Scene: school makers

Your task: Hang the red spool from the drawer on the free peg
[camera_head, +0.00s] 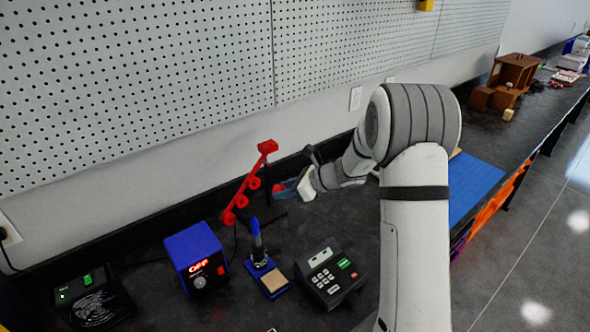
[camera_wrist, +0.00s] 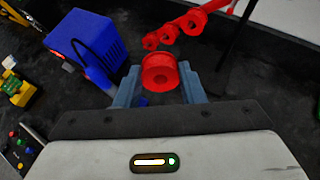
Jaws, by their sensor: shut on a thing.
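My gripper (camera_wrist: 160,82) is shut on a red spool (camera_wrist: 158,70), which sits between its two blue-grey fingers in the wrist view. In the head view the gripper (camera_head: 286,187) is low over the bench, just right of the red rack, and only a small red part of the spool (camera_head: 278,187) shows. The red rack (camera_head: 245,186) is a slanted bar with several red round parts along it. It also shows in the wrist view (camera_wrist: 190,24), beyond the held spool and apart from it. I cannot make out which peg is free. No drawer can be clearly identified.
A blue soldering station (camera_head: 198,262), an iron stand (camera_head: 268,275) and a grey keypad device (camera_head: 330,275) stand in front of the rack. A pegboard wall (camera_head: 130,80) rises behind. A blue mat (camera_head: 472,185) and a brown wooden box (camera_head: 510,78) lie to the right.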

